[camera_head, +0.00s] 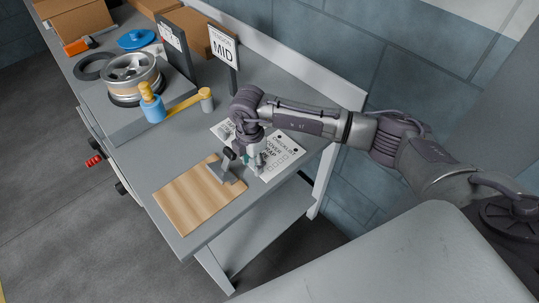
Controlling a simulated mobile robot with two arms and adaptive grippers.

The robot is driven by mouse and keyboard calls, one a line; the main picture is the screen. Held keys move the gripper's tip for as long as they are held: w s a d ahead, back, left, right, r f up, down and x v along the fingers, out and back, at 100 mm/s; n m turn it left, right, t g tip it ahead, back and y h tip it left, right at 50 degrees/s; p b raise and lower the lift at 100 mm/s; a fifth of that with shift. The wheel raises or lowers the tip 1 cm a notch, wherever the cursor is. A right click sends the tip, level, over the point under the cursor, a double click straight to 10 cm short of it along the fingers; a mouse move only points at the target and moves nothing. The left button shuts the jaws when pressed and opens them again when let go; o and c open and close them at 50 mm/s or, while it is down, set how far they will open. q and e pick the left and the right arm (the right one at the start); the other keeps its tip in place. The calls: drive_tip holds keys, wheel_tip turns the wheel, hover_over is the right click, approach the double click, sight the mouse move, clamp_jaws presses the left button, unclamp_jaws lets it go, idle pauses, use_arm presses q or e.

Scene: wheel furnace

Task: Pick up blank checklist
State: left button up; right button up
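A white checklist sheet (285,152) with printed words and check boxes lies on the grey workbench, right of my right gripper (247,160). Another white sheet (220,131) shows in part on the other side of my wrist; I cannot tell which of the two is blank. My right gripper points down over the bench at the near-left edge of the checklist and covers part of it. Its fingers are small and partly hidden, so their opening and any contact with paper are unclear. My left gripper is not in view.
A tan wrap sheet (195,198) with a grey dark-handled tool (226,171) lies at the near end of the workbench (160,165). A wheel (131,72), a blue and yellow tool (152,106), a MID sign (222,46) and cardboard boxes (80,18) stand farther along.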

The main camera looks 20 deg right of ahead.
drive_tip(key=c, duration=0.5)
